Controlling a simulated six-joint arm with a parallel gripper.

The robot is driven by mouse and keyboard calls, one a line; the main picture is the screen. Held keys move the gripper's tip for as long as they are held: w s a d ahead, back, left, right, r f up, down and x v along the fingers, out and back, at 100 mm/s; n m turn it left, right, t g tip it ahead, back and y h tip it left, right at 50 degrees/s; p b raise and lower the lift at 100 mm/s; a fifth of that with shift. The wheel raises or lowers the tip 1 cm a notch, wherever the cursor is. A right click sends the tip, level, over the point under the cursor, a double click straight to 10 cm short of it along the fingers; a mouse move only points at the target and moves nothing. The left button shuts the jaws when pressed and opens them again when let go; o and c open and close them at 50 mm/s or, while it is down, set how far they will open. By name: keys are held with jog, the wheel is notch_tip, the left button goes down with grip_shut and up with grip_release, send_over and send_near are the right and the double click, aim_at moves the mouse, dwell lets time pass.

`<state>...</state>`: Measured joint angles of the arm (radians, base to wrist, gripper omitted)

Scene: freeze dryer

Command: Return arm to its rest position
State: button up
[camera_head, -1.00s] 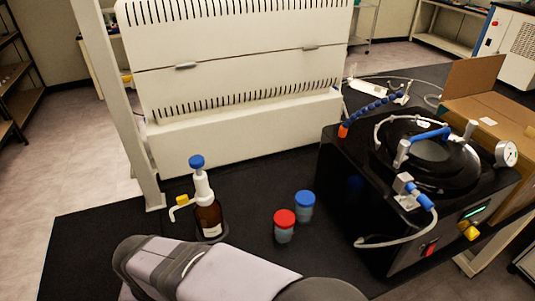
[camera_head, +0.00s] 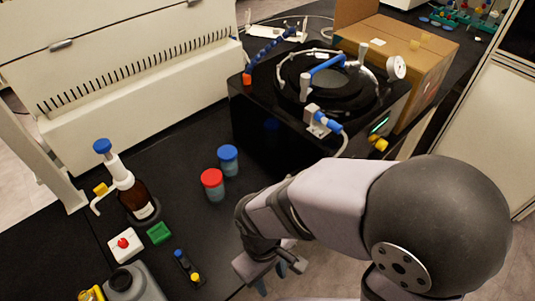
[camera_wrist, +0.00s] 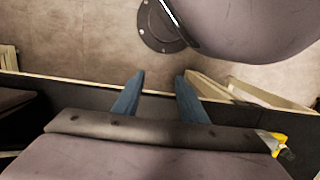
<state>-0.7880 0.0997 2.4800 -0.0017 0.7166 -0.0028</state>
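My arm reaches in from the right of the head view and bends down to my gripper (camera_head: 268,284), which is low in the picture near the bench's front edge. In the wrist view, my gripper (camera_wrist: 156,84) shows two blue fingers held apart with nothing between them. The fingers point toward the floor past the bench edge. My round base plate (camera_wrist: 162,28) and a dark arm link show beyond them.
The black freeze dryer (camera_head: 262,142) stands behind my arm. Red-lidded (camera_head: 213,184) and blue-lidded (camera_head: 229,160) jars, a brown dispenser bottle (camera_head: 138,200), a green block (camera_head: 159,232) and a grey container (camera_head: 136,286) stand on the bench left of my gripper. A cardboard box (camera_head: 425,65) is behind.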

jog(key=w+d+r+m, duration=0.1)
jog(key=w+d+m, duration=0.1)
jog(key=d, duration=0.3)
jog(key=w+d+r+m, duration=0.1)
jog(key=w+d+m, duration=0.1)
jog(key=d+m, duration=0.2)
jog(key=w+d+r+m+t+y, duration=0.1)
jog(key=w+d+m, duration=0.1)
jog(key=d, duration=0.4)
jog(key=shift+w+d+r+m, duration=0.2)
jog(key=shift+w+r+m, duration=0.15)
jog(key=shift+m, duration=0.15)
